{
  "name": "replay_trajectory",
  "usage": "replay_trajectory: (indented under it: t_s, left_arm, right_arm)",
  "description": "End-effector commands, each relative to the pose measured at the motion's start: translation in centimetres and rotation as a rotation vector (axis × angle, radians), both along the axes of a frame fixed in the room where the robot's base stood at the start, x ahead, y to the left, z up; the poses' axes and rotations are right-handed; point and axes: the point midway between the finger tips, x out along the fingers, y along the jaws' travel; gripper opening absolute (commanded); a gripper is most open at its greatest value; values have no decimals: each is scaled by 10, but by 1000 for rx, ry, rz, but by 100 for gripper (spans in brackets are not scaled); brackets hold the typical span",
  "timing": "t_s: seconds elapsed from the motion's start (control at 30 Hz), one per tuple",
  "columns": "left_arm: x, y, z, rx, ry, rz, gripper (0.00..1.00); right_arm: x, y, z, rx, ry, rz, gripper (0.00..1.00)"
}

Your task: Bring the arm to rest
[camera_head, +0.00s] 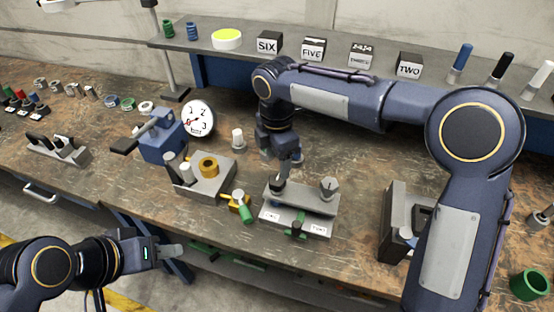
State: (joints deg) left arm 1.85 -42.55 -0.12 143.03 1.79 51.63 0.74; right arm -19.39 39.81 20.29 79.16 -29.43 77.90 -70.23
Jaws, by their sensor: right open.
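A grey post (168,55) rises from a dark base (175,94) at the back of the bench. A pale head piece (60,5) shows at the top left edge; any link between it and the post is cut off by the frame. My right gripper (287,172) is open and points down over the left side of a grey fixture (312,199); whether it touches the fixture's left post is unclear. My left gripper (172,251) hangs in front of the bench edge, apart from everything; its jaws are seen edge-on.
A blue vise (160,138), a round dial (198,119) and a grey block with a brass ring (205,178) stand left of the fixture. A dark grey stand (393,222) and a green cup (529,283) are at right. Numbered blocks (313,49) line the back shelf.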

Motion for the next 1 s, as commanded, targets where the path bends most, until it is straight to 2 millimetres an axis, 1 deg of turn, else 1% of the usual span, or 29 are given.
replay_trajectory:
  t_s: [0.23, 0.3, 0.37, 0.47, 0.57, 0.6, 0.63, 0.7, 0.77, 0.8, 0.87, 0.9, 1.0]
  left_arm:
    - [0, 0, 0, 0, 0, 0, 36]
    - [0, 0, 0, 0, 0, 0, 36]
    - [0, 0, 0, 0, 0, 0, 36]
    - [0, 0, 0, 0, 0, 0, 36]
    - [0, 0, 0, 0, 0, 0, 36]
    - [0, 0, 0, 0, 0, 0, 36]
    - [0, 0, 0, 0, 0, 0, 36]
    - [0, 0, 0, 0, 0, 0, 36]
    - [0, 0, 0, 0, 0, 0, 36]
    - [0, 0, 0, 0, 0, 0, 36]
    - [0, 0, 0, 0, 0, 0, 36]
    - [0, 0, 0, 0, 0, 0, 36]
    - [0, 0, 0, 0, 0, 0, 36]
  right_arm:
    - [0, 0, 0, 0, -1, 0, 62]
    - [-1, -3, 2, 3, -4, -15, 62]
    - [-3, -12, 8, 10, -13, -54, 62]
    - [-14, -41, 23, 36, -35, -201, 62]
    - [-37, -83, 41, 84, -61, -436, 62]
    - [-49, -100, 46, 109, -68, -547, 62]
    - [-59, -112, 49, 130, -72, -631, 62]
    - [-82, -138, 54, 182, -80, -828, 62]
    - [-104, -157, 56, 233, -80, -1000, 62]
    - [-119, -169, 55, 269, -78, -1115, 62]
    - [-141, -183, 53, 330, -71, -1287, 62]
    - [-156, -191, 50, 373, -63, -1402, 62]
    - [-189, -203, 40, 486, -32, -1665, 62]
